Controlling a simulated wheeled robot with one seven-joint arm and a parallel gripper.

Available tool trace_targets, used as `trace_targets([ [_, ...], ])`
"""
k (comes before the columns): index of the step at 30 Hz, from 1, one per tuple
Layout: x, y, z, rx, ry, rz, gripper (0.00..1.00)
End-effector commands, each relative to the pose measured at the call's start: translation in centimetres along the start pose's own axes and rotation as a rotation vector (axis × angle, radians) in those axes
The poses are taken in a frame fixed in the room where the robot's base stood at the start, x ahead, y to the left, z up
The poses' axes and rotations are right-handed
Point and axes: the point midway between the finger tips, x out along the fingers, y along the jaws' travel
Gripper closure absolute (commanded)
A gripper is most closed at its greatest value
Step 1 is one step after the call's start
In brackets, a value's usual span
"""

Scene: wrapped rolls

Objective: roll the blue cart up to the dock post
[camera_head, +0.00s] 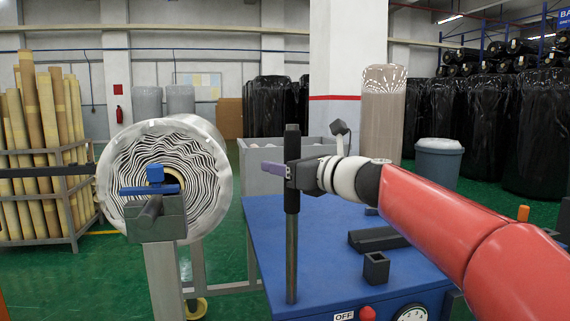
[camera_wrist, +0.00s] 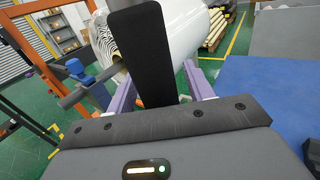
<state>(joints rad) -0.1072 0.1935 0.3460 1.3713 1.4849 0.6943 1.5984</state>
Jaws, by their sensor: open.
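A blue-topped cart (camera_head: 335,235) stands in front of me; its top also shows at the right of the wrist view (camera_wrist: 245,95). A black upright post (camera_head: 291,235) rises at its left edge. My gripper (camera_head: 272,168) is open at the upper part of this post, its purple fingers pointing left. In the wrist view the post (camera_wrist: 147,50) appears as a broad black bar between the two fingers (camera_wrist: 157,88). I see gaps beside it, not a grip. No thing is clearly marked as the dock post.
Left of the cart, a large wrapped roll (camera_head: 215,165) sits on a grey stand (camera_head: 163,270) with a blue clamp (camera_head: 155,175). A rack of cardboard tubes (camera_head: 45,150) is farther left. A grey bin (camera_head: 260,180) stands behind the cart.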

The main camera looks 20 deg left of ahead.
Motion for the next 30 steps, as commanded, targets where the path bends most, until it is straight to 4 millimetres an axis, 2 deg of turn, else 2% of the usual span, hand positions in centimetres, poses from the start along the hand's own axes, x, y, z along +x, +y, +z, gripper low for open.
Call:
trace_targets([
  [4,-0.02,0.00,-0.01,-0.001,0.000,0.000,0.48],
  [5,-0.02,0.00,-0.01,-0.001,0.000,0.000,0.51],
  [16,-0.06,-0.01,0.00,-0.001,0.000,0.000,0.99],
  [30,-0.47,-0.03,-0.03,-0.001,0.000,-0.001,1.00],
])
